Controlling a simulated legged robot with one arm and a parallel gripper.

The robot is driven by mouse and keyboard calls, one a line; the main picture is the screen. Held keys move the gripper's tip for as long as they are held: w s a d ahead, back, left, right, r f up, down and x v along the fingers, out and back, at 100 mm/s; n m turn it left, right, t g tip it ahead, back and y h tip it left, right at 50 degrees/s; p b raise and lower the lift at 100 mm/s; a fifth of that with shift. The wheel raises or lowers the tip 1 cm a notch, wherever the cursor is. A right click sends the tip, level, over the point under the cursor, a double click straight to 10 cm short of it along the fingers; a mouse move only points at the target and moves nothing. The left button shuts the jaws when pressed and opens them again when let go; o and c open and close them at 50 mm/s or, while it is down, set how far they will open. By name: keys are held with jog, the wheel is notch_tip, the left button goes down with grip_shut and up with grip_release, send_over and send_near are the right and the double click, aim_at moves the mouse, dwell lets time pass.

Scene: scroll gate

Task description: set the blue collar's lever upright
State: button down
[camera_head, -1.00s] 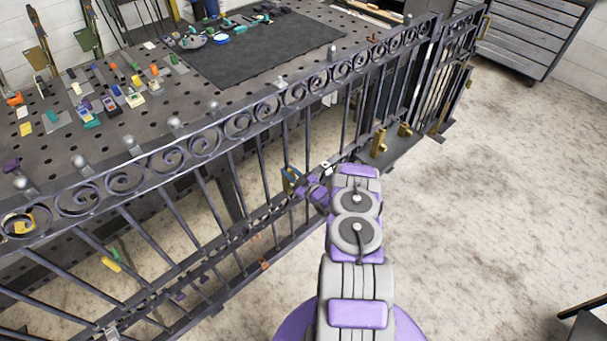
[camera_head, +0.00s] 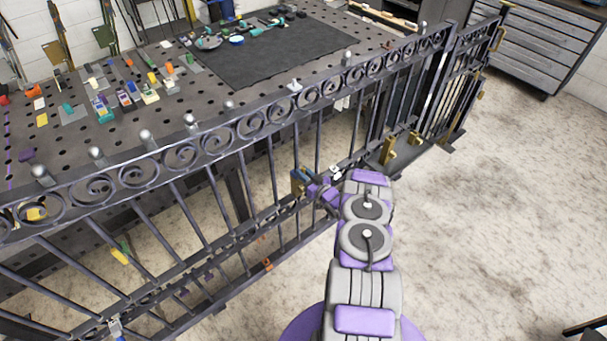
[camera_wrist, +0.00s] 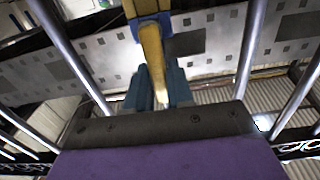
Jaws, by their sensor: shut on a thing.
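The blue collar (camera_head: 298,178) is on the bars of the dark scroll gate (camera_head: 215,134), left of my gripper; it also shows as a blue block at the top of the wrist view (camera_wrist: 186,36). Its gold lever (camera_wrist: 151,50) comes down from the collar between two blue-grey fingers in the wrist view. My gripper (camera_wrist: 158,88) is shut on the lever. In the head view my gripper (camera_head: 308,187) reaches the gate from the right, and the lever is mostly hidden there. I cannot tell the lever's exact tilt.
Gate bars stand close on both sides of my gripper. A pegboard bench (camera_head: 160,105) with small coloured parts stands behind the gate. Gold fittings (camera_head: 389,150) sit on the gate's right part. The floor on the right (camera_head: 500,200) is clear.

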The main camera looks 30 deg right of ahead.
jog(key=shift+s, duration=0.1)
jog(key=c, duration=1.1)
grip_release()
jog(key=shift+d, duration=0.1)
jog(key=s+p, duration=0.1)
jog(key=s, duration=0.4)
jog(key=s+d+p, duration=0.1)
jog(key=s+p, duration=0.1)
jog(key=s, duration=0.4)
jog(key=s+p, duration=0.1)
jog(key=s, duration=0.5)
jog(key=shift+s+d+f, duration=0.1)
jog(key=shift+d, duration=0.1)
